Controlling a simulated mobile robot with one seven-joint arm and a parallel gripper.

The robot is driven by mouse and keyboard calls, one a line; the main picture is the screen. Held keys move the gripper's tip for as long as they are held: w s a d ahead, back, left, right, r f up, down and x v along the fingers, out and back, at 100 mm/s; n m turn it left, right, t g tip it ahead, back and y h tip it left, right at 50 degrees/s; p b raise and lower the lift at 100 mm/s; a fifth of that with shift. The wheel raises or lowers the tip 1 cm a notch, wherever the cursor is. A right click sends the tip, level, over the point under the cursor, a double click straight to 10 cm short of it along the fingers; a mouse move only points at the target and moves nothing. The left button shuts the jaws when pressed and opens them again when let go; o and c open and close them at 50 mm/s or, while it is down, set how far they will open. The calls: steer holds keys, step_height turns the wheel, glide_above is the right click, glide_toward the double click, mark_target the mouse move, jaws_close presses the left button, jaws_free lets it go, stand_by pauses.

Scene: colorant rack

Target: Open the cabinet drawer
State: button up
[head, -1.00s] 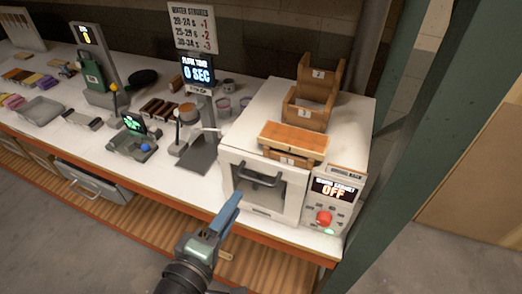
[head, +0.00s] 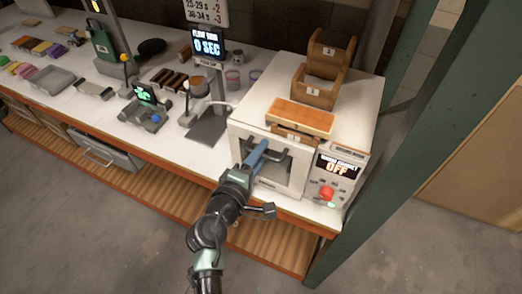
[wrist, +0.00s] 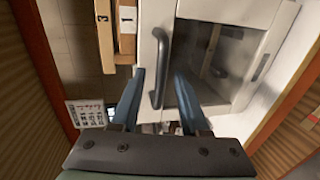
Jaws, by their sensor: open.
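A white box-shaped cabinet (head: 243,130) with a glass-fronted door and a dark bar handle (head: 283,156) stands at the bench's right end. My gripper (head: 258,150) is open in front of this door, at the handle. In the wrist view the handle (wrist: 163,60) lies between the two blue fingers (wrist: 160,75), which are apart from each other; whether they touch it I cannot tell. The door looks shut. A grey drawer (head: 118,161) with a bar handle hangs under the bench at the left, away from my gripper, and looks closed.
An orange-topped wooden box (head: 300,118) and numbered wooden bins (head: 308,92) stand on the white cabinet. A control panel (head: 327,185) reading OFF is right of the door. A green post (head: 385,140) stands close on the right. The floor in front is clear.

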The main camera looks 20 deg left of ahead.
steer(key=shift+w, duration=0.3)
jaws_close()
stand_by(1.3)
